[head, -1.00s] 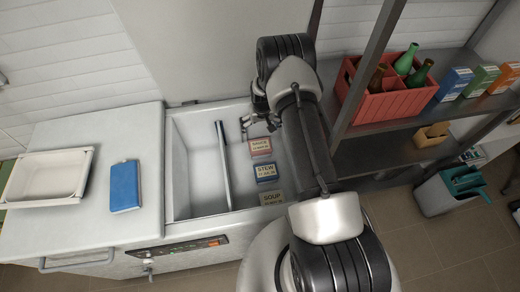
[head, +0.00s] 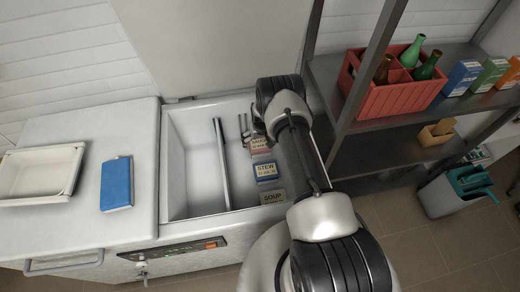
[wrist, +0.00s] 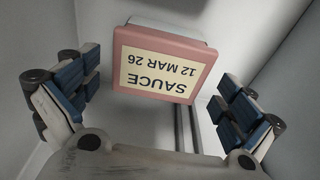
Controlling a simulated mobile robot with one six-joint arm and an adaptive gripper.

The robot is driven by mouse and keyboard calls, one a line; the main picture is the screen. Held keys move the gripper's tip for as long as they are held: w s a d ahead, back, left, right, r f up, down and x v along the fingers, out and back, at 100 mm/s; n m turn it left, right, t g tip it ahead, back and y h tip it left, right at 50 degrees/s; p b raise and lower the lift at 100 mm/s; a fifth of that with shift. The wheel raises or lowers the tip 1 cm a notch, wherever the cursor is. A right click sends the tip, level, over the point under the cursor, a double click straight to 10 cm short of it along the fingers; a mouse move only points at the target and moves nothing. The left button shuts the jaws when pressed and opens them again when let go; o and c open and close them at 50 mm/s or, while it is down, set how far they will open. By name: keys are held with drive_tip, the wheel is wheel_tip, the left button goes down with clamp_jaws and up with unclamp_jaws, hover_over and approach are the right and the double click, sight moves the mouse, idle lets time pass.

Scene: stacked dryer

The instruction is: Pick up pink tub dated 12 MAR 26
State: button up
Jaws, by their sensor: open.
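The pink tub (head: 262,146) stands in the right part of the open chest freezer (head: 188,207). In the wrist view the pink tub (wrist: 160,72) shows a pink lid and a cream label, upside down, reading SAUCE 12 MAR 26. My gripper (head: 244,130) is inside the freezer opening at the tub's far left in the head view and partly covers it. In the wrist view my gripper (wrist: 158,88) is open, with a finger on each side of the tub and visible gaps. Nothing is held. The tub's lower sides are mostly hidden.
A blue STEW tub (head: 266,171) and a SOUP tub (head: 272,197) stand in a row nearer the front. A divider (head: 222,165) and freezer walls bound the space. A blue box (head: 116,184) and a white tray (head: 70,190) rest on the left lid.

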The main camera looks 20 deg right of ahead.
drive_tip(key=shift+w+f, duration=0.1)
drive_tip(key=shift+f, duration=0.4)
drive_tip(key=shift+r, duration=0.1)
drive_tip(key=shift+c, duration=0.5)
drive_tip(key=c, duration=1.1)
